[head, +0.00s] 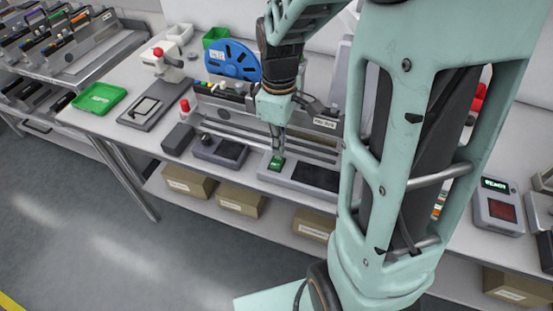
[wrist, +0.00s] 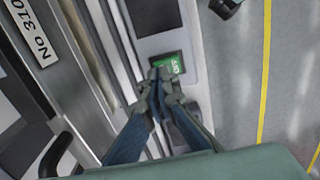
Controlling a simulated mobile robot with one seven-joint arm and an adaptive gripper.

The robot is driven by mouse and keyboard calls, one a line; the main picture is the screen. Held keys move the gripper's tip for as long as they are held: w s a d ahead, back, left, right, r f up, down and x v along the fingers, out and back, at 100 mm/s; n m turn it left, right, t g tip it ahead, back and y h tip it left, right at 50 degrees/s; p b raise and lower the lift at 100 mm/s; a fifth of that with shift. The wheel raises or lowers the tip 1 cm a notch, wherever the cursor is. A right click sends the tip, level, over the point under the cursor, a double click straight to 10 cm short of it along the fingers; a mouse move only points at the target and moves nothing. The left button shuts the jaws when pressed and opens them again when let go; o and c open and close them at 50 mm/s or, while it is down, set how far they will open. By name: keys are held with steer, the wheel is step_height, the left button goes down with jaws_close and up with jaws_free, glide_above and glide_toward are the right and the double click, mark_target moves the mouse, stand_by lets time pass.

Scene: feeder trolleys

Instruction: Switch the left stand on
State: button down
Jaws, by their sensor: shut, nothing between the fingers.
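A grey stand (head: 335,160) with a long front panel is in the middle of the bench in the head view. A small lit green display or key (head: 276,163) is at the left end of its panel, beside a dark rectangle. It also shows in the wrist view (wrist: 176,62), with unreadable light marks. My gripper (head: 278,153) is shut and empty, pointing down with its tips at the green patch. In the wrist view my fingertips (wrist: 160,76) overlap the patch's edge. I cannot tell whether they touch it. My arm hides the stand's right part.
A blue reel (head: 233,60) stands behind, and a green tray (head: 98,98) lies at far left. A unit reading "READY" (head: 497,205) is at right.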

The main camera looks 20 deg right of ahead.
steer(key=shift+f+b, duration=0.7)
steer(key=shift+f, duration=0.3)
stand_by(0.4)
steer(key=shift+r+p, duration=2.85)
steer(key=shift+r, duration=0.65)
